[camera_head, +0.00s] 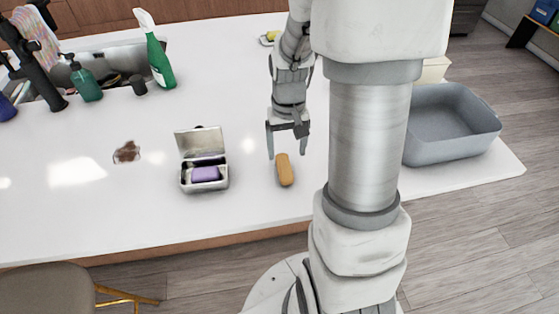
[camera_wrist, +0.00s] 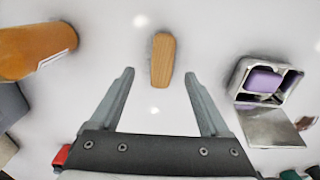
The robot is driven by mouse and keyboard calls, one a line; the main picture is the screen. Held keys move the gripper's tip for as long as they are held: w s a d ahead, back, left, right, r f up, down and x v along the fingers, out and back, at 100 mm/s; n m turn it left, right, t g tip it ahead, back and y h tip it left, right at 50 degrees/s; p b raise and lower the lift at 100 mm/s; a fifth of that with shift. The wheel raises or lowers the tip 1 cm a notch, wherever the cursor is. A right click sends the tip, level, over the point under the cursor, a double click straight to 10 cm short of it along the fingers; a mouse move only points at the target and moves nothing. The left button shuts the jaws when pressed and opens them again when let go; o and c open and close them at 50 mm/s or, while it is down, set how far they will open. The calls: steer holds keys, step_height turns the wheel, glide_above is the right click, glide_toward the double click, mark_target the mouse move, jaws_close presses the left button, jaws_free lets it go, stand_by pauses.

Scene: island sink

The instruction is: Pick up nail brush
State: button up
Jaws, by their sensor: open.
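The nail brush (camera_head: 285,170) is a small tan, wood-coloured oblong lying on the white island top, near its front edge. In the wrist view the nail brush (camera_wrist: 163,60) lies just beyond the fingertips, roughly centred between them. Its bristles do not show. My gripper (camera_head: 287,154) is open and empty, pointing down above the counter just behind the brush. In the wrist view my gripper (camera_wrist: 159,72) shows both fingers spread apart, with nothing between them.
An open metal tin (camera_head: 204,178) with a purple block stands left of the brush. A grey basin (camera_head: 452,125) stands at the right. A green spray bottle (camera_head: 159,62) and soap dispenser (camera_head: 86,82) are by the sink.

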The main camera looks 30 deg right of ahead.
mark_target(284, 166)
steer(key=shift+w+a+f, duration=0.1)
steer(key=shift+w+f, duration=0.1)
steer(key=shift+f, duration=1.45)
steer(key=shift+w+f, duration=0.15)
steer(key=shift+f, duration=1.45)
jaws_close()
